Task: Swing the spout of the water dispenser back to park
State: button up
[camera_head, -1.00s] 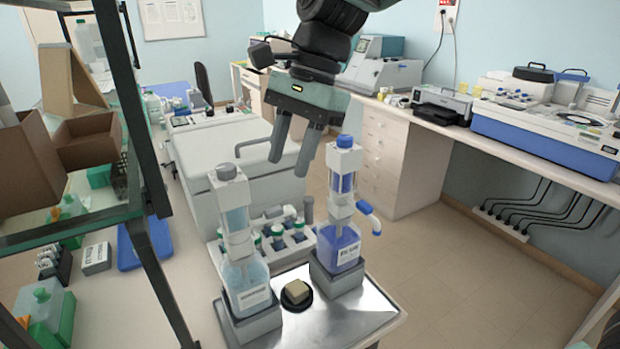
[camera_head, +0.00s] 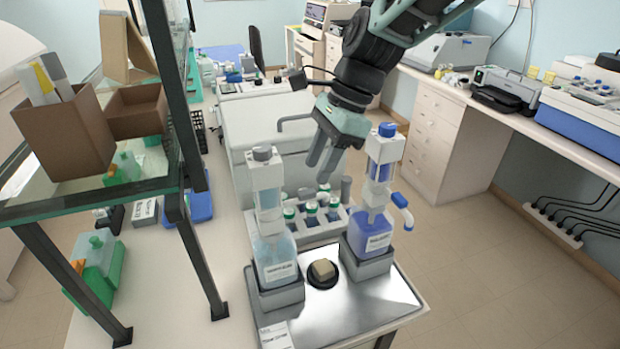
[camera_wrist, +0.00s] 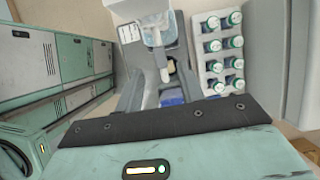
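A dispenser with pale, nearly clear liquid and a grey cap (camera_head: 276,245) stands upright on the left of the metal tray; I take it as the water dispenser, though its label is too small to read. It also shows at the top of the wrist view (camera_wrist: 155,36), where a pale spout seems to reach from it toward my fingers. A second dispenser (camera_head: 374,225) with blue liquid, a blue cap and a blue spout pointing right stands on the right. My gripper (camera_head: 322,160) is open, fingers downward, above and between the two dispensers, apparently holding nothing.
A rack of capped bottles (camera_head: 325,212) sits behind the dispensers. A glass shelf (camera_head: 90,193) with dark posts stands close on the left. The tray front (camera_head: 350,310) is clear.

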aim_at(306, 191)
jog(key=shift+p+x, duration=0.4)
jog(key=shift+x, duration=2.2)
grip_shut()
